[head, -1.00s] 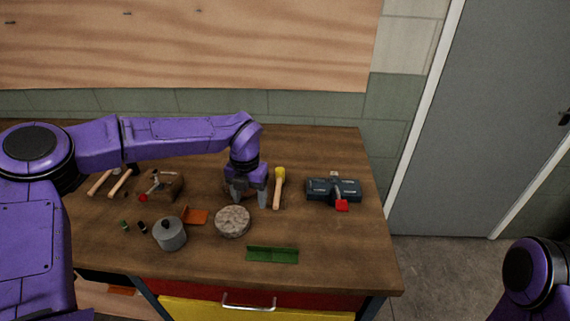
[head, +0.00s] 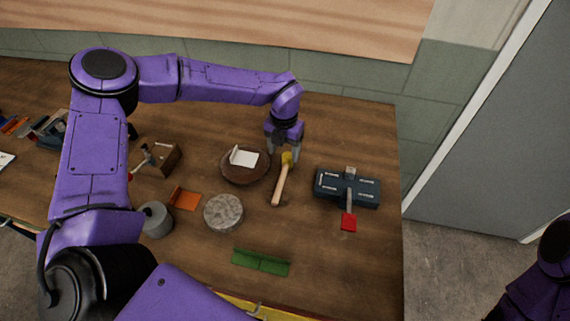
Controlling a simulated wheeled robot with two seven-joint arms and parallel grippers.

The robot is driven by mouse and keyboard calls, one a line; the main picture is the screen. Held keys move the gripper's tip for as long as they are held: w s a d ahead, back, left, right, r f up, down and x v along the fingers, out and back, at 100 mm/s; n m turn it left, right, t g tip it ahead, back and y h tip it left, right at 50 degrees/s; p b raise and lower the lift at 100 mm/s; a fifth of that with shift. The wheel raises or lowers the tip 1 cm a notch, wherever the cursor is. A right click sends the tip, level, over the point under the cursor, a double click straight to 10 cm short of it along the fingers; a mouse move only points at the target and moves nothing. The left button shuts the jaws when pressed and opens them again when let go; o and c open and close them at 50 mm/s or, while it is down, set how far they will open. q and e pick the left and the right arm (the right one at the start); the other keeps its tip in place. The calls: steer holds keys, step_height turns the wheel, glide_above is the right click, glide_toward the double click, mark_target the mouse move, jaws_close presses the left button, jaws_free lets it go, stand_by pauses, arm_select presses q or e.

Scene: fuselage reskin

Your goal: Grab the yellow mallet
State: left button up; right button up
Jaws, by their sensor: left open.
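The yellow mallet (head: 281,182) lies on the wooden workbench with its yellow head toward the back and its light wooden handle pointing to the front. My left gripper (head: 284,158) is open and pointing down at the mallet's head. The fingers show around the head, one on each side, though I cannot tell whether they touch it. The gripper partly hides the head. My right arm shows at the lower right corner, but its gripper is out of view.
A round brown dish (head: 240,174) with a white piece is left of the mallet. A grey disc (head: 223,212), an orange bracket (head: 185,199) and a green bracket (head: 261,262) lie nearer the front.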

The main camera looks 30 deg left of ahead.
mark_target(287, 155)
arm_select(q)
steer(key=f, duration=0.1)
steer(key=f+p, duration=0.1)
steer(key=f, duration=0.1)
steer(key=w+f+p, duration=0.1)
steer(key=shift+d+f, duration=0.25)
steer(key=shift+d, duration=0.1)
steer(key=shift+f, duration=0.45)
jaws_close()
steer(key=shift+r, duration=0.1)
